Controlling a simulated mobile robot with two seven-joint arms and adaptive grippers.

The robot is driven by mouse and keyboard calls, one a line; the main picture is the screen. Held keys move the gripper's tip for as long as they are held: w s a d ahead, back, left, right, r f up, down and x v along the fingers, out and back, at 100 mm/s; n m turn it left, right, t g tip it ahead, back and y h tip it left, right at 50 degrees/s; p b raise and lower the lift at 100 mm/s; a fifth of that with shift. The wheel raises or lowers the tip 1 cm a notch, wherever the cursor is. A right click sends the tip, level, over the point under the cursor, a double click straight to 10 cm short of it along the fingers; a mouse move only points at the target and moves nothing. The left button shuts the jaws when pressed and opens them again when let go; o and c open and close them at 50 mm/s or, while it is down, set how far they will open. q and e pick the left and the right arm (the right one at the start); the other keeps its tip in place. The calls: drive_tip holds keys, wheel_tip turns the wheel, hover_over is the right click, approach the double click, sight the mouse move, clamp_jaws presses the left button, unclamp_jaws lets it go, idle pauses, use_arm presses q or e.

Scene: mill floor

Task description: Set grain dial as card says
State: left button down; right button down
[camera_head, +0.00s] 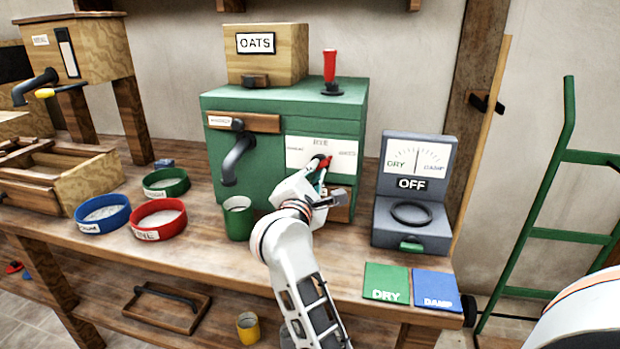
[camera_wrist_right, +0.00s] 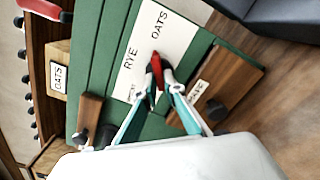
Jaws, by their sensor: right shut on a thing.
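The grain dial's white plate (camera_head: 303,153) is on the front of the green mill (camera_head: 280,108). It reads RYE at the top and OATS at the right; its left label is too small to read. My right gripper (camera_head: 321,172) is shut on the red dial pointer (camera_head: 327,162). In the right wrist view the gripper (camera_wrist_right: 166,84) pinches the pointer (camera_wrist_right: 156,66), which appears to point between RYE and OATS. A white OATS card (camera_head: 255,43) is on the wooden box (camera_head: 283,60) above the mill. My left gripper is out of view.
A grey meter (camera_head: 417,167) marked OFF stands right of the mill. Green (camera_head: 386,283) and blue (camera_head: 436,290) mats lie before it. A green cup (camera_head: 238,222) stands under the spout (camera_head: 236,162). Red (camera_head: 157,230), blue and green bowls sit left.

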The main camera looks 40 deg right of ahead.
drive_tip(key=shift+f+m+b, duration=0.2)
drive_tip(key=shift+m+b, duration=0.2)
drive_tip(key=shift+m, duration=0.2)
drive_tip(key=shift+r, duration=0.1)
drive_tip(key=shift+m, duration=0.3)
drive_tip(key=c, duration=2.1)
unclamp_jaws()
drive_tip(key=shift+r, duration=0.1)
drive_tip(key=shift+c, duration=0.2)
drive_tip(key=r, duration=1.1)
drive_tip(key=shift+s+a, duration=0.15)
drive_tip(key=shift+s, duration=0.05)
drive_tip(key=shift+w+f, duration=0.2)
drive_tip(key=shift+f, duration=0.15)
